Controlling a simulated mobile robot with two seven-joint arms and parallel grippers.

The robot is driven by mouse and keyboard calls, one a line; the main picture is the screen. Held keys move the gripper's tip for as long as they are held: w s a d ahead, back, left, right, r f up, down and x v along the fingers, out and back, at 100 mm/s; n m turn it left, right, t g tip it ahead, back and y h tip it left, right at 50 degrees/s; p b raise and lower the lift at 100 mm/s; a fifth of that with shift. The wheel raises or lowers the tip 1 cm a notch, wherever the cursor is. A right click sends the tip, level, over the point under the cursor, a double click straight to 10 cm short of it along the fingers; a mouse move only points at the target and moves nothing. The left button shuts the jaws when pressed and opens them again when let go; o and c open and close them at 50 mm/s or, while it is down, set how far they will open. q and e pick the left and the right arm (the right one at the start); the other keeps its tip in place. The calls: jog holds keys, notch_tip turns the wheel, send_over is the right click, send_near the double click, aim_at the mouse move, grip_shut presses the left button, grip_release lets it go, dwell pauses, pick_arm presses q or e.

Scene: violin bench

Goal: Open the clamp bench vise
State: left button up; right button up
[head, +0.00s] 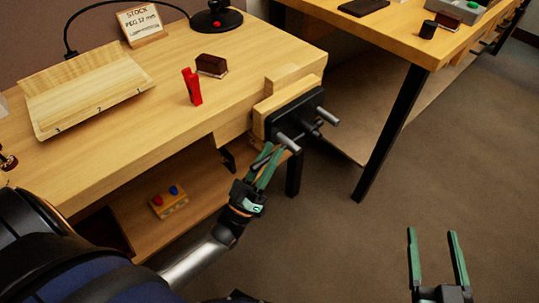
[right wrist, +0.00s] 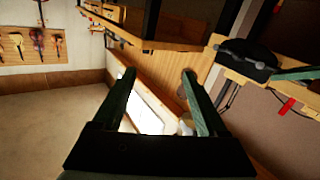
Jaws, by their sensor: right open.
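The bench vise (head: 291,112) is on the right end of the near workbench, with wooden jaws, a black front plate and grey metal rods sticking out. My left gripper (head: 274,152) is just below and left of the vise front, its green fingertips close to the lower-left grey rod (head: 288,143). I cannot tell whether they touch it or are closed on anything. In the right wrist view the vise front (right wrist: 246,60) is at upper right, with a green finger beside it. My right gripper (head: 432,237) is open and empty above the floor, apart from the vise.
A second table (head: 400,42) stands behind right. The floor around my right gripper is clear.

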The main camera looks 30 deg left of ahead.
pick_arm(q)
jog(key=shift+s+f, duration=0.2)
jog(key=shift+s, duration=0.1)
jog(key=v, duration=0.4)
jog(key=shift+s+a+f, duration=0.1)
jog(key=shift+s+f, duration=0.2)
jog(key=d+b+v, duration=0.1)
jog(key=v, duration=0.6)
jog(key=shift+a, duration=0.45)
pick_arm(e)
notch_tip(320, 180, up, 6)
jog(key=shift+a+f+n+t+y, duration=0.15)
jog(key=shift+f+n+t+y, duration=0.1)
jog(key=shift+n+t+y, duration=0.6)
jog(key=shift+m, duration=0.25)
